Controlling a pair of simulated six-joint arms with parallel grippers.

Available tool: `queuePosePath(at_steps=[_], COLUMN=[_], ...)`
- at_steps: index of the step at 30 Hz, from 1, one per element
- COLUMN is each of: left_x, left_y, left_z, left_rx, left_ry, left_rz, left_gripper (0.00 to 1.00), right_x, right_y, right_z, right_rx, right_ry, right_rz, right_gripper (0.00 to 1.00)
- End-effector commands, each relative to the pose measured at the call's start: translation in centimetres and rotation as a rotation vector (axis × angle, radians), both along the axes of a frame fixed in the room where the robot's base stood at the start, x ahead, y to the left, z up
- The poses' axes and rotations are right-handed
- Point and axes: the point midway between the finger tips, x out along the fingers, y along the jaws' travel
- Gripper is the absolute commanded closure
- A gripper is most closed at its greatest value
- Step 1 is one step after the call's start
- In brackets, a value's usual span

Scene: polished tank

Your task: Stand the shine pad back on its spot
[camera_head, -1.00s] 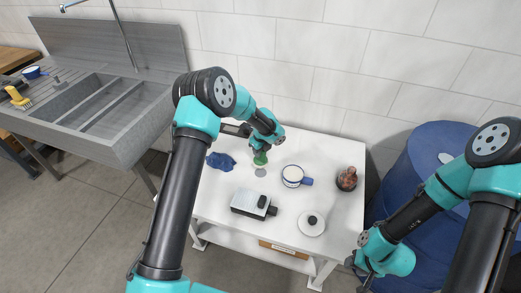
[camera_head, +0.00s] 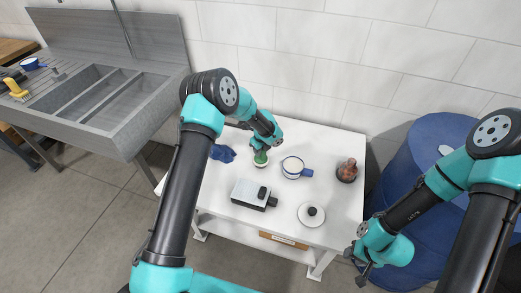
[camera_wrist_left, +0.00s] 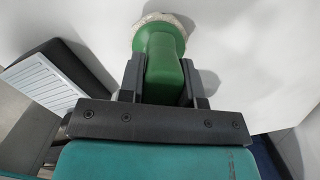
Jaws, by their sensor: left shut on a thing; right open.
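The shine pad has a green grip (camera_head: 261,158) and a pale round pad, and it is at the left-middle of the white table (camera_head: 225,177). My left gripper (camera_head: 260,148) is shut on its green grip from above. In the left wrist view the grip (camera_wrist_left: 165,75) sits between both fingers, with the pale pad (camera_wrist_left: 166,20) flaring beyond it. The pad is at or just above the tabletop; I cannot tell whether it touches. The grey round spot is hidden beneath it. My right gripper (camera_head: 362,268) is open and empty, off the table's right front corner.
A grey-white box (camera_head: 250,193) stands in front, with a white lid (camera_head: 311,215) and a brown item (camera_head: 347,170) further right. A blue barrel (camera_head: 430,165) stands beyond.

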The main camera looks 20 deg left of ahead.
Motion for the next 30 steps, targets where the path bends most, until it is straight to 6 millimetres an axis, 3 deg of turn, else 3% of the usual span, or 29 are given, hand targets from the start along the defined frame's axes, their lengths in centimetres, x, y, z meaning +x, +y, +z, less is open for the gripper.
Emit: queuePosePath(at_steps=[30], left_x=[0.00], left_y=[0.01], left_z=[-0.73], left_rx=[0.000], left_ry=[0.001], left_rz=[0.001], left_gripper=[1.00], right_x=[0.00], right_y=[0.00], right_z=[0.00], right_rx=[0.000], right_ry=[0.000], right_rz=[0.000], right_gripper=[0.57])
